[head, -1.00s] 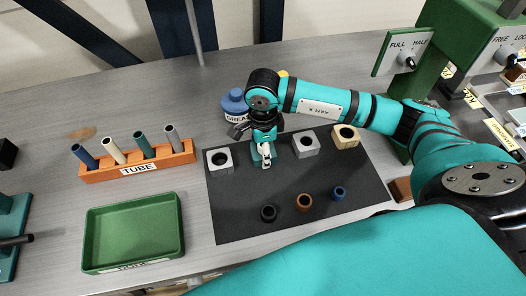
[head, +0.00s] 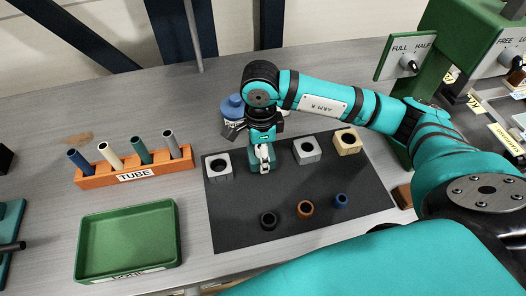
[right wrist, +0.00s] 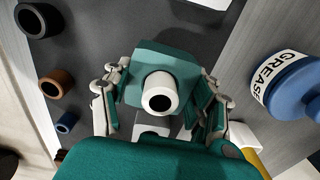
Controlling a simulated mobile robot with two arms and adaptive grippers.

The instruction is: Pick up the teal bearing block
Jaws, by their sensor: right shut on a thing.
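The teal bearing block (right wrist: 150,58) sits between the two fingers of my right gripper (right wrist: 160,92), which is shut on its sides. A white round sleeve with a dark hole shows on the block's face. In the head view the teal block (head: 258,166) is partly hidden under my right gripper (head: 262,158), above the back part of the dark mat (head: 235,215). I cannot tell whether its base touches the mat. My left gripper is not in view.
Black (head: 268,221), brown (head: 305,210) and blue (head: 341,201) rings lie in front. A blue grease bottle (head: 231,110) stands behind. An orange tube rack (head: 95,178) and green tray (head: 88,238) are left.

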